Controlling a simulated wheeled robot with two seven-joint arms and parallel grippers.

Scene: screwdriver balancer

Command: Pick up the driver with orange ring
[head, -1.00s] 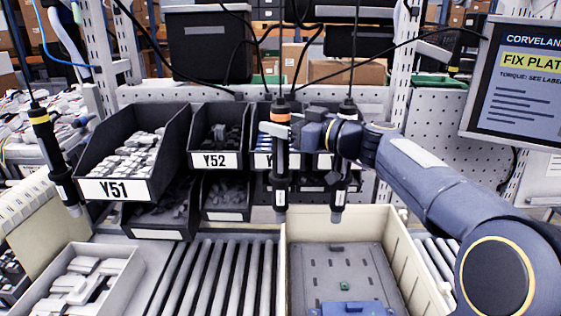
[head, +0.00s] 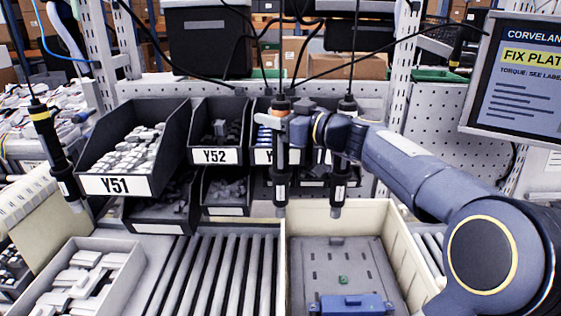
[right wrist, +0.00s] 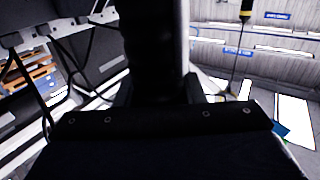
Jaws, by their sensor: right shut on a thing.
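The driver with the orange ring (head: 280,160) hangs upright from a cable in the middle of the head view. Its orange ring shows near its top, just above the jaws. My right gripper (head: 276,122) is shut on the driver's upper body, reaching in from the right. In the right wrist view the dark driver body (right wrist: 152,50) fills the middle, between the fingers. A second driver (head: 340,185) hangs just to the right, partly hidden behind my right arm. A third driver (head: 52,150) with a yellow ring hangs at the far left. My left gripper is not in view.
Black bins, one labelled Y51 (head: 115,187) and another Y52 (head: 216,156), stand behind. A cream crate (head: 283,270) holding a grey plate and a blue part (head: 350,304) sits below on the rollers (head: 215,275). A screen (head: 520,85) stands at the right.

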